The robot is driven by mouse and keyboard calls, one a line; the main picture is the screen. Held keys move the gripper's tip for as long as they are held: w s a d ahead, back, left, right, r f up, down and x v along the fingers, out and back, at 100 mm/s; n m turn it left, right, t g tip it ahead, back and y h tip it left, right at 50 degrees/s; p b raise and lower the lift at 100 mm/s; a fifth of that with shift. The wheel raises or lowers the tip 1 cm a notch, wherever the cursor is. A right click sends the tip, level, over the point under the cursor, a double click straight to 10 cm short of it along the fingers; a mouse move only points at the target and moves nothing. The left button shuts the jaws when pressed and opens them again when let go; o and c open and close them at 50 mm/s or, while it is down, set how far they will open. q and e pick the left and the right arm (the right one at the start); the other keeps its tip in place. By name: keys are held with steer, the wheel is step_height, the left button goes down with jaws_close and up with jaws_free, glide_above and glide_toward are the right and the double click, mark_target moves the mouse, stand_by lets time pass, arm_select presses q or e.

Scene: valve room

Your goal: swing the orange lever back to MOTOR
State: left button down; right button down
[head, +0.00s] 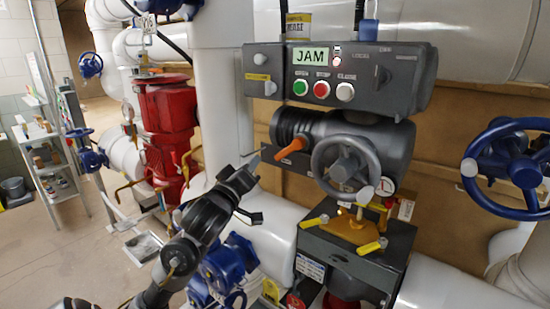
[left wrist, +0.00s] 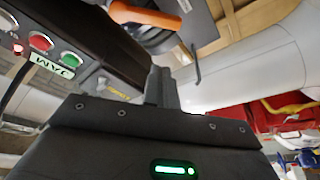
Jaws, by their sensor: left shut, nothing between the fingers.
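The orange lever (head: 292,148) sticks out from the left part of the dark motor actuator (head: 375,143), below the control box. Its free end points left and slightly down in the head view. In the left wrist view the lever (left wrist: 146,15) crosses near the top edge. My left gripper (head: 254,161) is shut and empty, just left of the lever's free end, with a small gap seen between them. Its closed fingers (left wrist: 161,88) also show in the left wrist view. No MOTOR mark is readable. My right gripper is not in view.
The control box (head: 335,76) above has a display reading JAM (head: 311,57) and green, red and white buttons. A grey handwheel (head: 346,168) sits right of the lever. A red valve body (head: 168,115) and white pipes stand left. A blue handwheel (head: 508,168) is at right.

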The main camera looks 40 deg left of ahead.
mark_target(289, 150)
arm_select(q)
steer(key=shift+s+a+r, duration=0.1)
steer(key=shift+r, duration=0.65)
steer(key=w+p, duration=0.1)
steer(key=w, duration=0.2)
steer(key=w+p, duration=0.1)
steer(key=w, duration=0.2)
steer(key=w+p, duration=0.1)
steer(key=w, duration=0.2)
steer(key=shift+w+a+r+p, duration=0.1)
steer(key=shift+w+a+p, duration=0.15)
steer(key=shift+p, duration=0.1)
steer(key=shift+d+f, duration=0.4)
steer(key=shift+f, duration=0.05)
